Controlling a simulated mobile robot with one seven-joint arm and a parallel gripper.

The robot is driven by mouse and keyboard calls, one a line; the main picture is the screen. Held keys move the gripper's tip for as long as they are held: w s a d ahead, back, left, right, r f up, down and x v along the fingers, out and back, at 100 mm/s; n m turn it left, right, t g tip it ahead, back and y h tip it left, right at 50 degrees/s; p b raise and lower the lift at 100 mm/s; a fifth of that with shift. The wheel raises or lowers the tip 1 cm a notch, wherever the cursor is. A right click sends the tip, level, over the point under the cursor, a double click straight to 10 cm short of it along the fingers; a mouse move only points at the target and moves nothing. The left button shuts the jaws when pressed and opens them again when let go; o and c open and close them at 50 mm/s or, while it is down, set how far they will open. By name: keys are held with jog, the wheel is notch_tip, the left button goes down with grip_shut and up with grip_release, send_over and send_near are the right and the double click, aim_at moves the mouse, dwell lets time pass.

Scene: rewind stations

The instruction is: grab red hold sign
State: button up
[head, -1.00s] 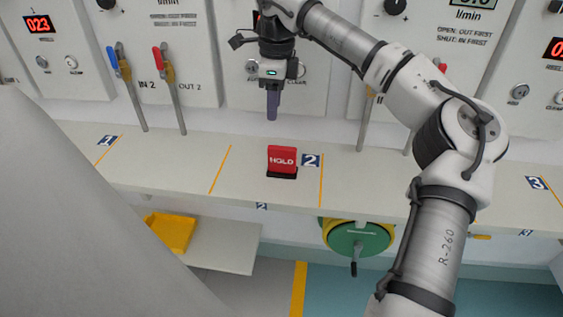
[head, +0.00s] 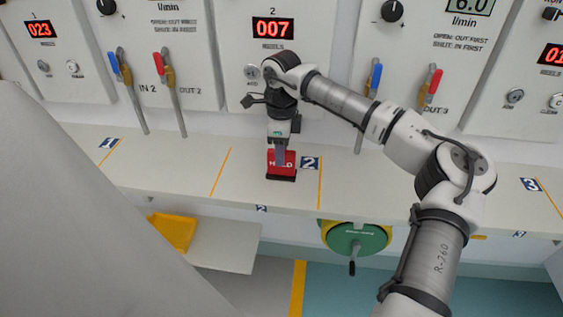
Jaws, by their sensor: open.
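The red HOLD sign (head: 289,168) stands upright on a dark base on the shelf, just left of the number 2 label. My gripper (head: 281,160) points down directly over the sign, and its fingers overlap the sign's face in the head view, covering part of the lettering. The gripper is open. I cannot tell whether the fingers touch the sign or are only in front of it.
The pale shelf (head: 220,185) has yellow dividing lines and clear room on both sides of the sign. Valve levers (head: 170,95) rise behind it. A counter panel (head: 272,28) reads 007. Below are a green reel (head: 358,239) and a yellow tray (head: 172,232).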

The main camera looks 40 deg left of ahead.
jog(key=shift+f, duration=0.65)
grip_shut()
jog(key=shift+r, duration=0.1)
